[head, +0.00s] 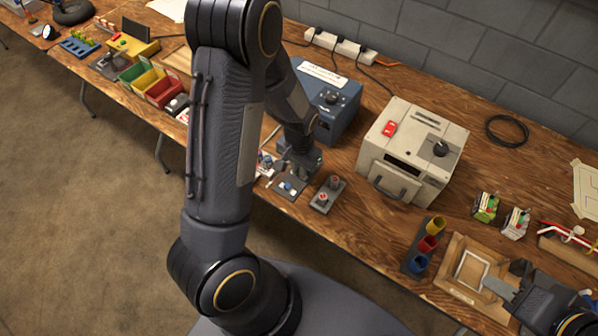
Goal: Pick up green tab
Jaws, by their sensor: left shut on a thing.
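My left gripper (299,168) points down at the front of the bench, between the blue box and the small grey plates. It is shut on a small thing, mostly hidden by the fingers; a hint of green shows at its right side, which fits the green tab. A grey plate with a blue knob (288,187) lies just below it, and a grey block with red buttons (328,194) is to its lower right. My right gripper (500,287) is at the lower right, over a wooden board with a white frame (462,285); its jaw opening is unclear.
A blue box (335,112) stands behind my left gripper, and a beige box with a handle (412,150) to its right. Coloured cups (424,247) and two small card holders (500,215) stand further right. Coloured bins (155,83) are at left. Bare wood lies before the beige box.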

